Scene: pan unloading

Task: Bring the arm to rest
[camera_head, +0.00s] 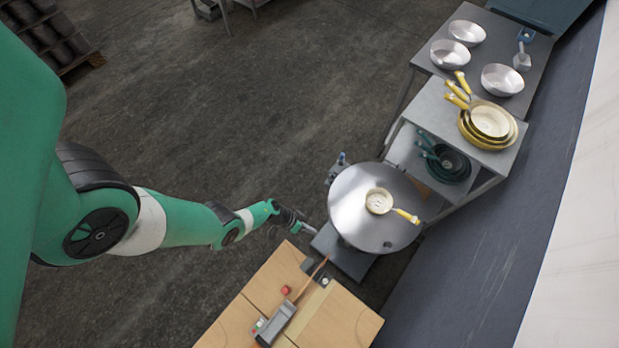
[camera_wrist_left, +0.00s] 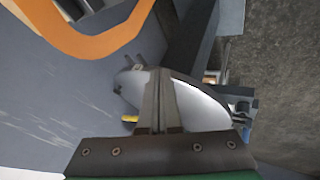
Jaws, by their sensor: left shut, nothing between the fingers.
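My left arm reaches in from the left in the head view. Its gripper (camera_head: 311,230) is small there and hangs beside the left edge of a round metal table (camera_head: 345,205). A small cream pan with a yellow handle (camera_head: 379,201) rests on that round table, apart from the gripper. In the left wrist view my left gripper (camera_wrist_left: 163,72) is shut, its two fingers together with nothing between them. The round table (camera_wrist_left: 200,103) shows behind the fingers there. My right gripper is in neither view.
A shelf unit (camera_head: 430,110) holds stacked yellow pans (camera_head: 490,122) and dark pans (camera_head: 448,165). A further table carries metal bowls (camera_head: 467,32). Open floor (camera_head: 250,110) lies left of the round table.

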